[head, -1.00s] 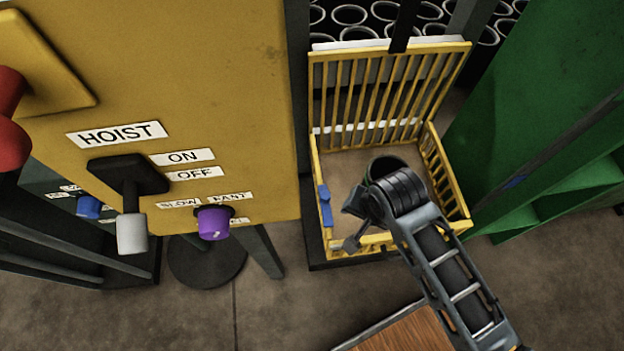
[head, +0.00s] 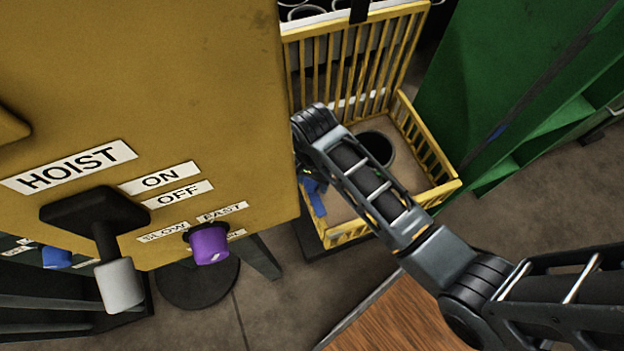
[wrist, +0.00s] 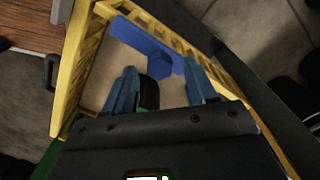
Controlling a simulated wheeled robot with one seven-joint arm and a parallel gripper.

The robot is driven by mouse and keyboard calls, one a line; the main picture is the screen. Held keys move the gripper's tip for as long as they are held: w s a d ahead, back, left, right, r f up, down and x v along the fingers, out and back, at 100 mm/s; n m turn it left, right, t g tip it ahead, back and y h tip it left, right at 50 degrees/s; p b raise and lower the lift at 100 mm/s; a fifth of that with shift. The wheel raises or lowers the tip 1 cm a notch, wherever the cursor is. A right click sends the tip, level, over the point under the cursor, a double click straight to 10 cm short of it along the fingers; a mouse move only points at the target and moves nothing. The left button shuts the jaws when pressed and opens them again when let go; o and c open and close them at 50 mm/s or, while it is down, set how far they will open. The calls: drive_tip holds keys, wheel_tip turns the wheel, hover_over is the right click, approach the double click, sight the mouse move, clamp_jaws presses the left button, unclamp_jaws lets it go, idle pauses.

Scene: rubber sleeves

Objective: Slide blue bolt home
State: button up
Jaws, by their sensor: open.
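The blue bolt (head: 317,202) is on the left side of a yellow barred cage (head: 344,233). In the wrist view the bolt (wrist: 142,38) is a flat blue bar with a blocky knob, along the cage's inner edge. My gripper (wrist: 161,84) is open, its two blue-grey fingers apart and pointing at the bolt. The knob lies just beyond and between the fingertips; I cannot tell whether they touch it. In the head view my wrist hides most of the gripper (head: 308,183), close above the bolt.
A dark round tube (head: 376,148) stands inside the cage. A yellow hoist panel (head: 190,70) with a lever (head: 115,280) and a purple knob (head: 209,244) stands close on the left. A green cabinet (head: 500,90) is on the right. A wooden top (head: 390,320) is in front.

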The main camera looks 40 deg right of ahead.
drive_tip(key=shift+f, duration=0.4)
drive_tip(key=shift+c, duration=0.3)
clamp_jaws()
